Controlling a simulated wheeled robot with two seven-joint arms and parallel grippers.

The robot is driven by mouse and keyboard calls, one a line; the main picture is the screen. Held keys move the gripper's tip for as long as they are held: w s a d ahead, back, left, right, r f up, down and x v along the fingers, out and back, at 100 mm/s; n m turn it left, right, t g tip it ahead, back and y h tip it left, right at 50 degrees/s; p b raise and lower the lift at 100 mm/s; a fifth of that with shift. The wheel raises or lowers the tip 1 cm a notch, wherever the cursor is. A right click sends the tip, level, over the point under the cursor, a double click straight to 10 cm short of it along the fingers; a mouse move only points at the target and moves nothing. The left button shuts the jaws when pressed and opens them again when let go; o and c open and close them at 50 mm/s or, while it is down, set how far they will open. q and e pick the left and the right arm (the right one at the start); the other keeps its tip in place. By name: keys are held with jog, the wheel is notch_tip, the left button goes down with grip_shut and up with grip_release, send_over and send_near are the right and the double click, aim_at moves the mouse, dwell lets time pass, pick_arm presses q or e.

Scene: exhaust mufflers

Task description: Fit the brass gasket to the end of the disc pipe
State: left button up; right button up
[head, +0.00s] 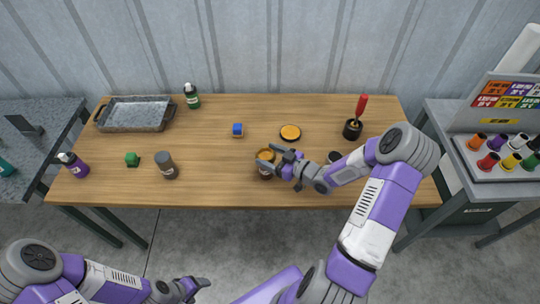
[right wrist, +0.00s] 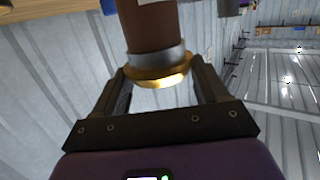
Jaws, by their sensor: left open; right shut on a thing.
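The brass gasket (right wrist: 160,78) is a gold ring between the fingers of my right gripper (head: 274,160), which is shut on it. In the right wrist view the gasket is at the end of a brown pipe body (right wrist: 150,25) with a grey collar (right wrist: 157,58). The ring looks right against the collar; I cannot tell whether it is fully seated. In the head view the brown pipe (head: 265,172) stands near the table's front edge, partly hidden by the gripper. My left gripper (head: 197,284) is open and empty, in front of the table.
An orange disc with a dark rim (head: 290,132) lies behind the pipe. A dark cup with a red-handled tool (head: 352,128) stands at right. A grey cylinder (head: 167,166), green block (head: 132,159) and blue block (head: 238,130) are left. A metal tray (head: 135,115) is back left.

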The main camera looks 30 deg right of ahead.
dwell(0.3)
jog(key=o, duration=1.1)
jog(key=v, duration=0.7)
jog(key=shift+s, duration=0.25)
jog(key=shift+s, duration=0.1)
